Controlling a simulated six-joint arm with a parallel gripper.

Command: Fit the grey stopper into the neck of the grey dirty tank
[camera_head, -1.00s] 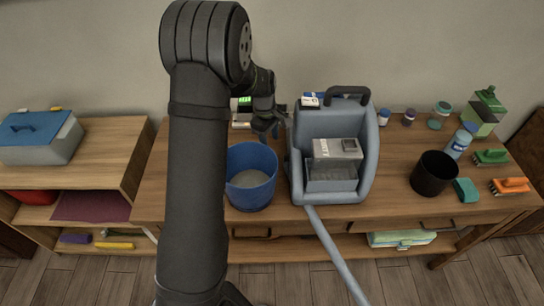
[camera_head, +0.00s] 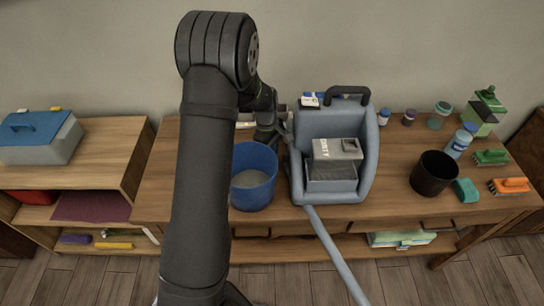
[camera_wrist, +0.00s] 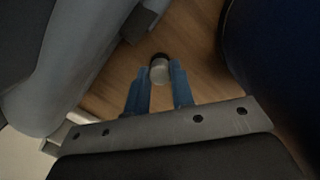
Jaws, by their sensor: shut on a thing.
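The grey dirty tank (camera_head: 335,150), with dark lettering, sits inside the blue-grey machine (camera_head: 370,170). The dark opening of its neck (camera_head: 350,146) shows at the top right. My gripper (camera_wrist: 158,76) has blue fingers and is shut on a small grey cylinder with a dark end, the stopper (camera_wrist: 159,73). In the head view my gripper (camera_head: 278,134) is at the machine's left side, behind the blue bucket, partly hidden by my arm. The stopper cannot be made out in the head view.
The blue bucket (camera_head: 253,176) stands left of the machine, with a narrow gap between. The machine has a dark top handle (camera_head: 347,90) and a hose (camera_head: 335,255) running down in front. A black pot (camera_head: 433,175) stands to the right, with bottles and brushes beyond.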

